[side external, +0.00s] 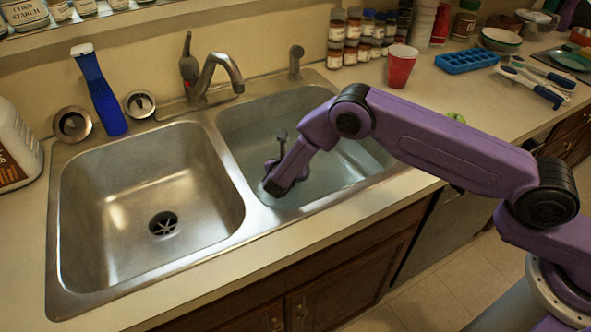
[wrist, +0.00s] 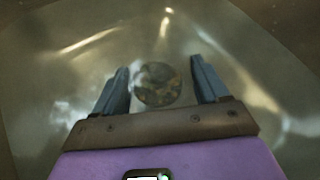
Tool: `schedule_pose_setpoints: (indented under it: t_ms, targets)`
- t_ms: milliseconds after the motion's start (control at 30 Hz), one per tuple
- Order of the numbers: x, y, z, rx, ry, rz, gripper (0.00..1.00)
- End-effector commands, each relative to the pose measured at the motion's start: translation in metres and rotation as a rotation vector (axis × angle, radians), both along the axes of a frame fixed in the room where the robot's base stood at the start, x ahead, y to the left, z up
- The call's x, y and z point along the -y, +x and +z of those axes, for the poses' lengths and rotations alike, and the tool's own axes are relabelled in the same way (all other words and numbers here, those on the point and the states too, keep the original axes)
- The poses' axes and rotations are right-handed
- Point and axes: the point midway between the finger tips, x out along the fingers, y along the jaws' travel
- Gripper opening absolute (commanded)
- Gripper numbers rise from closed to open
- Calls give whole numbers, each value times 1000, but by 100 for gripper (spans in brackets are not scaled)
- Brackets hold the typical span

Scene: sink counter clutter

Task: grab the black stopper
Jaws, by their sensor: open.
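A round, dark, mottled disc (wrist: 157,85) lies at the bottom of the basin in the wrist view. It may be the black stopper or the drain with the stopper in it; the picture is too murky to tell. My gripper (wrist: 159,70) is open, with one blue-grey finger on each side of the disc in that view. I cannot tell how far above it the fingers are. In the side external view my gripper (side external: 272,160) reaches down into the right basin (side external: 345,165), and no stopper can be made out there.
The right basin seems to hold water. A divider (side external: 232,160) separates it from the empty left basin (side external: 110,200), which has an open drain (side external: 163,223). The faucet (side external: 212,75) stands behind. A red cup (side external: 401,66) and a blue ice tray (side external: 467,61) are on the right counter.

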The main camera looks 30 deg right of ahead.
Motion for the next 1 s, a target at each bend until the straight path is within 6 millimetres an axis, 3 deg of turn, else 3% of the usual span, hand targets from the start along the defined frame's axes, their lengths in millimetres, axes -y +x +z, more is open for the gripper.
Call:
schedule_pose_setpoints:
  t_ms: [167, 400, 600, 900, 967, 1000]
  targets:
    - [0, 0, -10, -1, 0, 0, 74]
    - [0, -1, -42, -1, 0, 0, 74]
    - [15, 18, -51, 0, 1, -3, 74]
    - [17, 21, -52, 1, 1, -1, 74]
    - [17, 21, -52, 1, 1, -1, 57]
    - [17, 21, -52, 0, 1, -1, 44]
